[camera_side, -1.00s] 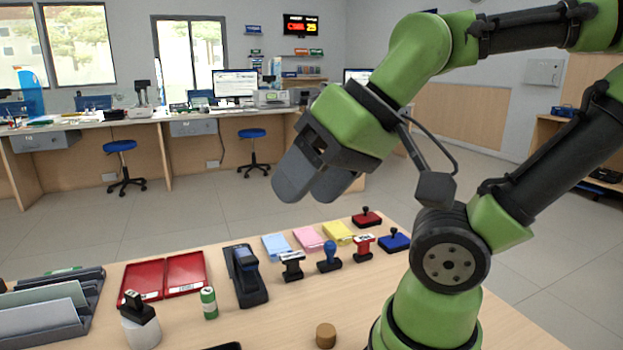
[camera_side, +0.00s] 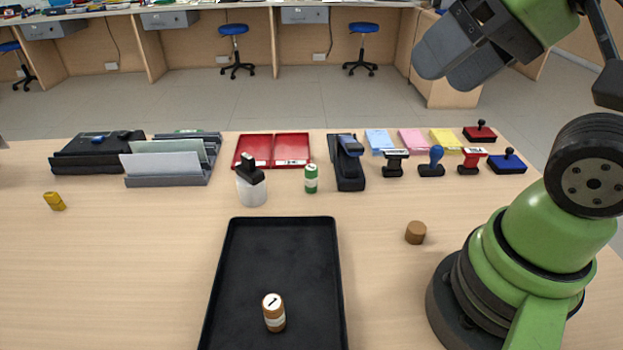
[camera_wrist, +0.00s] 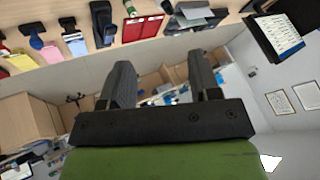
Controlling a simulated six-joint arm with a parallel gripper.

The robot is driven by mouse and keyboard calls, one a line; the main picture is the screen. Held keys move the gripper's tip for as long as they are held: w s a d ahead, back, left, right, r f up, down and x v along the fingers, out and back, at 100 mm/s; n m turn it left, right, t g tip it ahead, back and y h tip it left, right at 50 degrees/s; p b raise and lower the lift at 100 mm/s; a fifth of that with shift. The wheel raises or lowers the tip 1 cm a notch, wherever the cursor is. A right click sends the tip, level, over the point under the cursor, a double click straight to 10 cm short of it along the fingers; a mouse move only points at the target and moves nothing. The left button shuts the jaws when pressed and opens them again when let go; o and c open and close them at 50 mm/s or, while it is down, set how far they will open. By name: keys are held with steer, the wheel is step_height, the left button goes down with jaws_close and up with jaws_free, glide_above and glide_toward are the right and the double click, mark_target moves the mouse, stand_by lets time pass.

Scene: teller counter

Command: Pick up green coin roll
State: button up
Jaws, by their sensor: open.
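The green coin roll (camera_side: 311,179) stands upright on the counter in the side view. It is a small green cylinder with a pale band, just in front of a red open case (camera_side: 272,151). My gripper (camera_side: 448,72) is at the upper right, high above the counter's far side and well apart from the roll. In the wrist view my gripper's two fingers (camera_wrist: 160,72) are spread with nothing between them. The counter objects lie along the top edge of that view, beyond the fingertips.
A white cup-like item with a black top (camera_side: 252,190) stands close left of the roll. A black scanner-like device (camera_side: 347,172) is right of it. A black tray (camera_side: 233,290) holding a brown-banded roll (camera_side: 274,312) lies in front. A brown cylinder (camera_side: 415,232) stands right.

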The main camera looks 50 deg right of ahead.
steer(key=shift+w, duration=0.1)
stand_by(0.5)
steer(key=n+g+h, duration=0.2)
steer(key=n+g, duration=0.1)
steer(key=g, duration=0.4)
glide_above(311, 167)
steer(key=f, duration=2.2)
steer(key=shift+s+d+f, duration=0.2)
steer(key=shift+s+f, duration=0.05)
steer(key=shift+s, duration=0.1)
steer(key=shift+w+a+f, duration=0.1)
steer(key=shift+w+f, duration=0.1)
steer(key=shift+f, duration=1.35)
steer(key=shift+w+a+f, duration=0.1)
steer(key=shift+w+f, duration=0.05)
steer(key=shift+f, duration=1.35)
jaws_close()
